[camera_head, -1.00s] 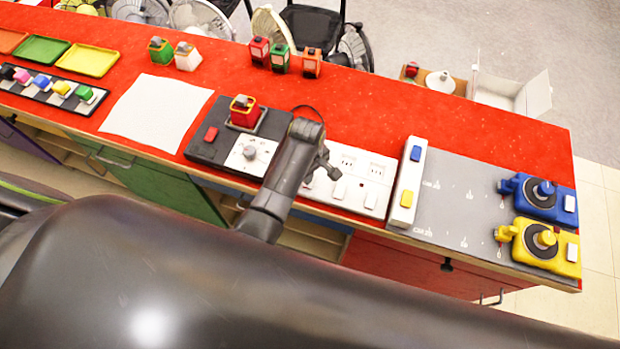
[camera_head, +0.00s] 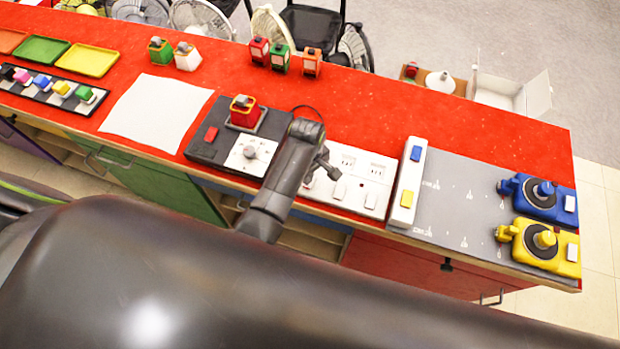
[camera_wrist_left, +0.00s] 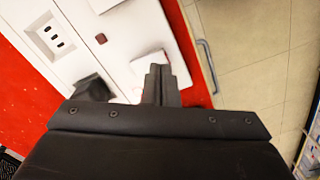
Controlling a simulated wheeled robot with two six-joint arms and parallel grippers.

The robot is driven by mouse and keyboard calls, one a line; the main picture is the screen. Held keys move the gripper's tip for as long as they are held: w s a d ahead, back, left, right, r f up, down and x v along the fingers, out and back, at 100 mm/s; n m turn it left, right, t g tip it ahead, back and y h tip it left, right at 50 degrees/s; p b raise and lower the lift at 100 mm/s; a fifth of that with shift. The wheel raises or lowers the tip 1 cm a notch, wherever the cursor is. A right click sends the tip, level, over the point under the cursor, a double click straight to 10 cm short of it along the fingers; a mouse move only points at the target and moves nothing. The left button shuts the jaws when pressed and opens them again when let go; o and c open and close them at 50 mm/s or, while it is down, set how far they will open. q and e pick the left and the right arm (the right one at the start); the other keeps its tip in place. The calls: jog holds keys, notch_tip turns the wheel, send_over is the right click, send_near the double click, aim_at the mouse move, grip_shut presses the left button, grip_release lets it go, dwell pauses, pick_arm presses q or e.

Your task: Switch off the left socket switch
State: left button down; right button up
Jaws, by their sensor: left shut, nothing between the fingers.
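The white socket panel (camera_head: 348,183) lies on the red table and has several rocker switches along its front. The left socket switch (camera_head: 309,181) is partly hidden beside my left gripper (camera_head: 329,172). In the left wrist view, the shut, empty fingers (camera_wrist_left: 158,72) of my left gripper are at a white rocker switch (camera_wrist_left: 146,66) near the panel's edge. I cannot tell whether they touch it or which way it is pressed. A socket outlet (camera_wrist_left: 48,35) and a small dark red square (camera_wrist_left: 101,38) are on the panel there. My right gripper is out of view.
A dark box with a dial (camera_head: 250,153) stands left of my arm. A white two-button strip (camera_head: 406,186) stands right of the panel, then a grey mat (camera_head: 450,205) with a blue device (camera_head: 540,200) and a yellow device (camera_head: 540,247). The red tabletop behind the panel is clear.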

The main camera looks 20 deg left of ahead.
pick_arm(q)
jog(key=shift+f+b, duration=0.6)
jog(key=shift+f, duration=0.4)
dwell(0.9)
notch_tip(320, 180, up, 3)
jog(key=p, duration=0.3)
jog(key=shift+f, duration=0.15)
jog(key=shift+r, duration=2.15)
